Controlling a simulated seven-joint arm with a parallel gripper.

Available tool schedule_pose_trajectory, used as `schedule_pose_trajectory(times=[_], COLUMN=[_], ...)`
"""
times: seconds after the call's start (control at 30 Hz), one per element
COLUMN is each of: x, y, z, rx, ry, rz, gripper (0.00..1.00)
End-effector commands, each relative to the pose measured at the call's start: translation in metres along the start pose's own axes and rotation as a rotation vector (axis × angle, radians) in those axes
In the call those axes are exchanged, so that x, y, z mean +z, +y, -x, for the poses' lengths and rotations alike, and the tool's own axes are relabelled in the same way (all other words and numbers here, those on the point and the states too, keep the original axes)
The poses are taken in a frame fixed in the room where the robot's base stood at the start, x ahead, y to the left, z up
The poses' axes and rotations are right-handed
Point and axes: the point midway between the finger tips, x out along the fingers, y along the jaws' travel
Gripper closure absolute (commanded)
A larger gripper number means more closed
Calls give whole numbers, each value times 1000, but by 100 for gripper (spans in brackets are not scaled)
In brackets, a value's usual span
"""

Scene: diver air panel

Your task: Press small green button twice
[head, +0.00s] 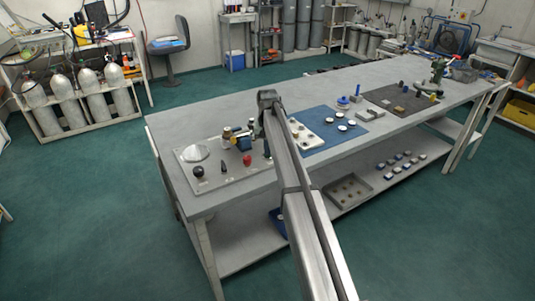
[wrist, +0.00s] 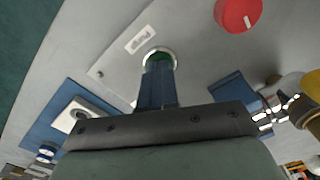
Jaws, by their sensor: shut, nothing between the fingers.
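The small green button (wrist: 160,56) sits in a silver ring on the light grey panel in the wrist view. Only part of its green face shows. The fingertips of my gripper (wrist: 158,72) are shut, empty, and overlap the lower part of the ring. I cannot tell whether they touch the button or hover just above it. In the head view my arm hides the button and most of my gripper. The panel (head: 215,181) lies at the near left end of the grey table.
A large red knob (wrist: 238,14) is above right of the button, and a white label (wrist: 140,39) is above left. A blue block (wrist: 232,90) and brass fittings (wrist: 302,108) stand to the right. A blue mat (head: 313,150) lies beyond the panel on the table (head: 222,198).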

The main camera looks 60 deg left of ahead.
Motion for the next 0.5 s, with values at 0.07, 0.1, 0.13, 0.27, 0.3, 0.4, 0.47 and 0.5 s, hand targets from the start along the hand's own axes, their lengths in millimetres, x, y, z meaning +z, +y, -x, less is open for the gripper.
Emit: schedule_pose_trajectory(times=[0.07,0.1,0.13,0.27,0.3,0.4,0.47,0.5], x=[0,0,0,0,0,0,0,0], y=[0,0,0,0,0,0,0,0], z=[1,2,3,9,12,18,21,24], rx=[0,0,0,0,0,0,0,0], ry=[0,0,0,0,1,1,0,0], rz=[0,0,0,0,0,0,0,0], gripper=[100,100,100,100,100,100,100,100])
